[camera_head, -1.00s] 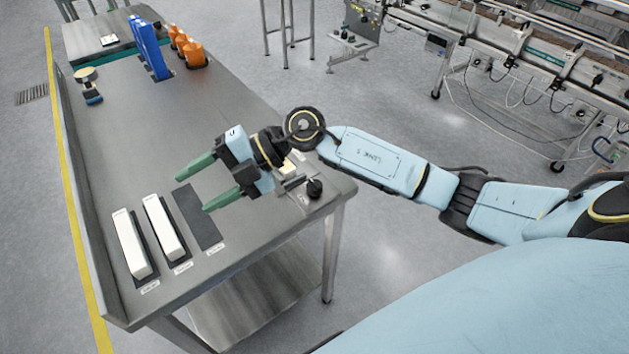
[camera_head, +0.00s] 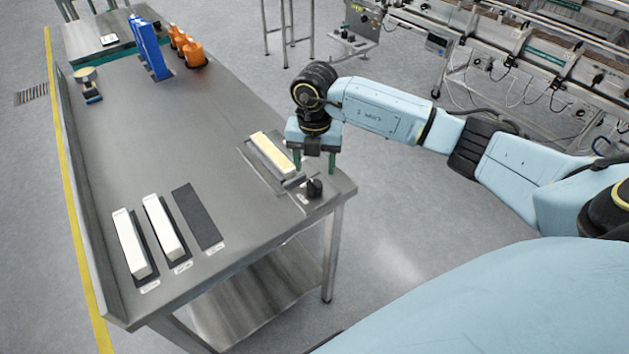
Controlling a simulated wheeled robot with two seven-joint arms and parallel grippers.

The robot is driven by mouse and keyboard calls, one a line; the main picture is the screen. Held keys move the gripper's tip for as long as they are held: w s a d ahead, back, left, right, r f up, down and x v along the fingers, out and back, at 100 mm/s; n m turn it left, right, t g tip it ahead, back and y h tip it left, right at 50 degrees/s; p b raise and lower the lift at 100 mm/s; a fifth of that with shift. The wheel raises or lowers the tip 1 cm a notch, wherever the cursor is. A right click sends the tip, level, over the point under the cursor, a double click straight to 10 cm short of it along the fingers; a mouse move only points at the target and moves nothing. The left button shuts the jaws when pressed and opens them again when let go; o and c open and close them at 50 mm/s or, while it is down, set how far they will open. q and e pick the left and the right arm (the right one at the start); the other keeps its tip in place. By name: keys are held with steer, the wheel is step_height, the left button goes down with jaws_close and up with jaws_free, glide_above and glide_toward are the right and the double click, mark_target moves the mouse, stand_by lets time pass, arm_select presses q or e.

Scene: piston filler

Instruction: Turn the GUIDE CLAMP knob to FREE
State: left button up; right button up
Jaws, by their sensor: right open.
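The black knob (camera_head: 314,188) stands on the near right corner of the steel table, beside a metal clamp fixture that holds a pale bar (camera_head: 271,153). A small label lies by the knob; its text is too small to read. My right gripper (camera_head: 314,168) points down just behind and above the knob. Its two green fingers are apart, one to the left and one to the right, with nothing seen between them. I cannot tell whether the fingertips touch anything. My left gripper is not in view.
Two white bars (camera_head: 131,243) lie on dark pads at the table's (camera_head: 170,120) near left, beside an empty dark pad (camera_head: 197,215). Blue panels (camera_head: 150,48) and orange bottles (camera_head: 192,52) stand at the far end. The table's middle is clear. A conveyor line (camera_head: 500,60) stands at the back right.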

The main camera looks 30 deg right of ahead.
mark_target(314, 184)
step_height(314, 184, down, 7)
steer(key=shift+r, duration=0.2)
steer(key=c, duration=1)
